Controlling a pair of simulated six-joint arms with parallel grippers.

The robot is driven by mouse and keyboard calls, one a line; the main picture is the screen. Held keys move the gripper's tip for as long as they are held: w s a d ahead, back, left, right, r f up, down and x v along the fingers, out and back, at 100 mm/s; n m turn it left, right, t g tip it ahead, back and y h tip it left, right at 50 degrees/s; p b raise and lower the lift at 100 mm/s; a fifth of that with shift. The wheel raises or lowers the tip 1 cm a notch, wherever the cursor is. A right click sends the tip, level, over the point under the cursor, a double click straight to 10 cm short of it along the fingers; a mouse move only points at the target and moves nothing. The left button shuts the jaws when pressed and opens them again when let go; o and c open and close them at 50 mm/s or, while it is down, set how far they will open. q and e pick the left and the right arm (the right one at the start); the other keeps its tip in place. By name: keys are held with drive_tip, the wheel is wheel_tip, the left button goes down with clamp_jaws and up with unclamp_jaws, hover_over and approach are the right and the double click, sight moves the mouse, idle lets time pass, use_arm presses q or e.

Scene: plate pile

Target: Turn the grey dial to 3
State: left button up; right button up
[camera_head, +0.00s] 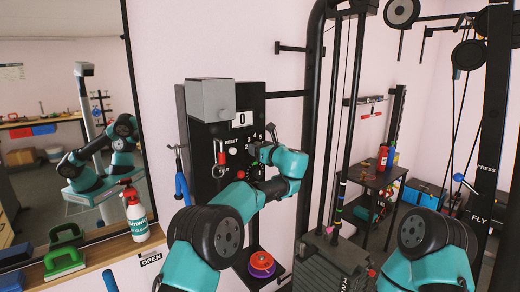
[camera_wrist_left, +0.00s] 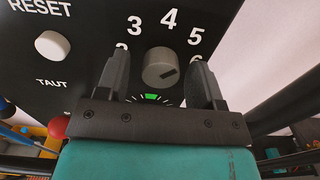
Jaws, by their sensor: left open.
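The grey dial (camera_wrist_left: 160,68) is a round knob on a black panel, with white numbers in an arc around it. A dark pointer line on its face points right and slightly up, toward the 6 side. The 3 (camera_wrist_left: 134,25) is to the dial's upper left. My left gripper (camera_wrist_left: 158,75) is open, with one finger on each side of the dial and a gap visible around it. In the head view my left gripper (camera_head: 258,150) is at the black panel (camera_head: 204,133) and hides the dial. My right arm shows at the lower right, its gripper out of view.
A white RESET button (camera_wrist_left: 53,45) is on the panel, left of the dial. A red ball (camera_wrist_left: 57,126) is near the gripper's lower left. In the head view a grey box (camera_head: 210,100) and a display reading 0 (camera_head: 242,118) top the panel. Black uprights (camera_head: 318,120) stand right.

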use_arm(q)
drive_tip(key=shift+c, duration=0.2)
drive_tip(key=c, duration=0.9)
drive_tip(key=shift+n, duration=0.3)
drive_tip(key=shift+d+r+n, duration=0.1)
drive_tip(key=shift+n, duration=8.5)
